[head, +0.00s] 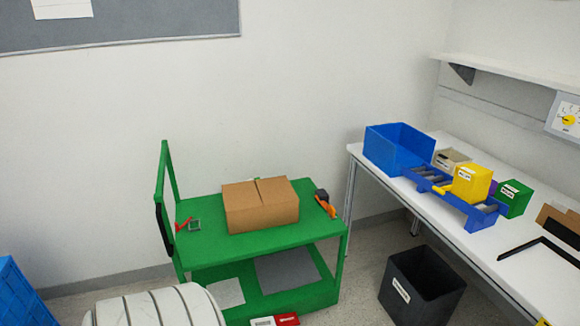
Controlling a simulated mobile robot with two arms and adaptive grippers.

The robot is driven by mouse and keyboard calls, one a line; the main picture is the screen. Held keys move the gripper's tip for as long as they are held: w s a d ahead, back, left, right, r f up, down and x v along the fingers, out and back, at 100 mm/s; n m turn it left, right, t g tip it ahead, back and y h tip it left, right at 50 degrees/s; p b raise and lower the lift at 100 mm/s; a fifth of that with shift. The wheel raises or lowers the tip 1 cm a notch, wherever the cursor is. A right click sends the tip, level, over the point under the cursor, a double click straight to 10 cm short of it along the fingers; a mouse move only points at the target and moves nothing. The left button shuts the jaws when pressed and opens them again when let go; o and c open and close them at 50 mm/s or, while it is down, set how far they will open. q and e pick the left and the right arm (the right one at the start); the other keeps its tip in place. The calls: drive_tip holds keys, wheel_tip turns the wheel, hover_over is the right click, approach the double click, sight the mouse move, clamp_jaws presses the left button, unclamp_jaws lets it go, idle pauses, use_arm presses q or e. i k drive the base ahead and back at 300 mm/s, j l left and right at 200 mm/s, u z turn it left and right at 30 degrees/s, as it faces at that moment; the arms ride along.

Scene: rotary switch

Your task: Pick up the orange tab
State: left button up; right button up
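I cannot clearly make out an orange tab in the head view. The only orange that shows is a small orange and black item (326,203) at the right end of the green cart's top, beside a cardboard box. It is too small to tell what it is. Neither of my grippers is in view.
The green cart (195,245) carries a closed cardboard box (262,210) and small red and green items. The white table (485,250) at right holds a blue bin (397,150), a yellow box (472,184) and a green box (514,198). A black bin (420,290) stands on the floor between.

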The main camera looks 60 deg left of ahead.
sight(332, 216)
drive_tip(key=u, duration=1.5)
